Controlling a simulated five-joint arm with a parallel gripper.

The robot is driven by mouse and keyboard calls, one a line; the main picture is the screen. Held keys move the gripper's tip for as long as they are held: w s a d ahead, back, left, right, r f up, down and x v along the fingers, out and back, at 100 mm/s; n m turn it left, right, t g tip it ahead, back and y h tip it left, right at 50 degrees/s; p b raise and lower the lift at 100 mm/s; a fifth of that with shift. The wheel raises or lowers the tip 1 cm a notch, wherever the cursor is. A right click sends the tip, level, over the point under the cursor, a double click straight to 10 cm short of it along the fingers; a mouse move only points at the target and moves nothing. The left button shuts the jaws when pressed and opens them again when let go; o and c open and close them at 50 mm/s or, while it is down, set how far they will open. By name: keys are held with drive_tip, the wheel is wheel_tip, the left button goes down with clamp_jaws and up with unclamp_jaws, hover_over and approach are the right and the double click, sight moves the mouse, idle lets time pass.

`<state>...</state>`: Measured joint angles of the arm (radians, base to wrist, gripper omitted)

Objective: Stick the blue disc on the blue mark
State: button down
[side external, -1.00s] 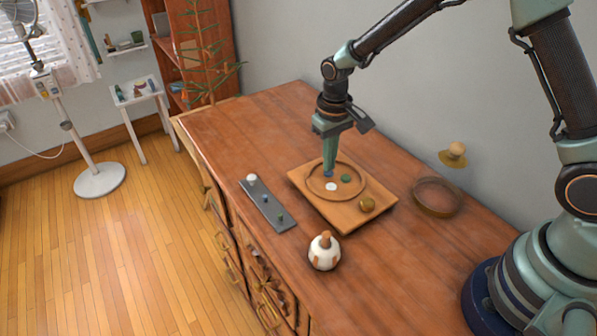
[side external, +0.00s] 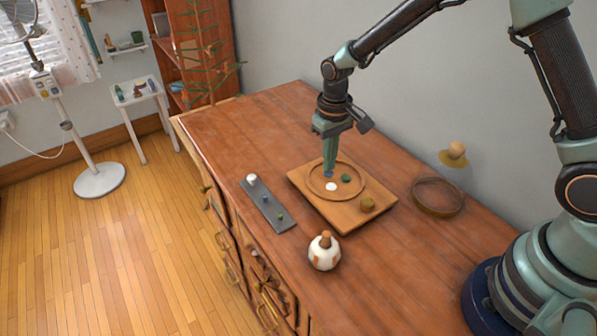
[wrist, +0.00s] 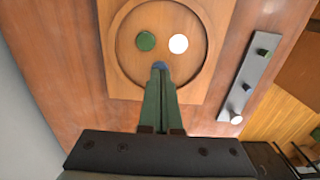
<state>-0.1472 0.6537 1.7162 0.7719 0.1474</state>
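A square wooden board (side external: 305,177) with a round recess lies on the wooden top. Inside the recess are a white round spot (side external: 331,187), a green round spot (side external: 346,178) and a blue round patch (side external: 328,174). The blue patch (wrist: 159,66) is partly covered by my fingertips, so I cannot tell disc from mark there. My gripper (side external: 329,170) points down, tips at the blue patch. In the wrist view my gripper's fingers (wrist: 160,72) look close together. Whether they pinch anything is hidden.
A grey strip (side external: 257,205) with white, blue and green stubs lies left of the board. A white-and-brown round bottle (side external: 323,253) stands in front.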

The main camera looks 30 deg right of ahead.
drive_tip(key=shift+f, duration=0.45)
idle(0.7)
drive_tip(key=shift+r, duration=2.55)
drive_tip(key=shift+r, duration=0.1)
drive_tip(key=s+d+r+t, duration=0.2)
drive_tip(key=s+d+r, duration=0.1)
drive_tip(key=s+r, duration=0.4)
drive_tip(key=s+d+r+t, duration=0.3)
drive_tip(key=s+r, duration=0.5)
drive_tip(key=r, duration=0.1)
drive_tip(key=shift+s+d+r+t, duration=0.2)
drive_tip(key=shift+d+r+t, duration=0.05)
drive_tip(key=shift+t, duration=0.05)
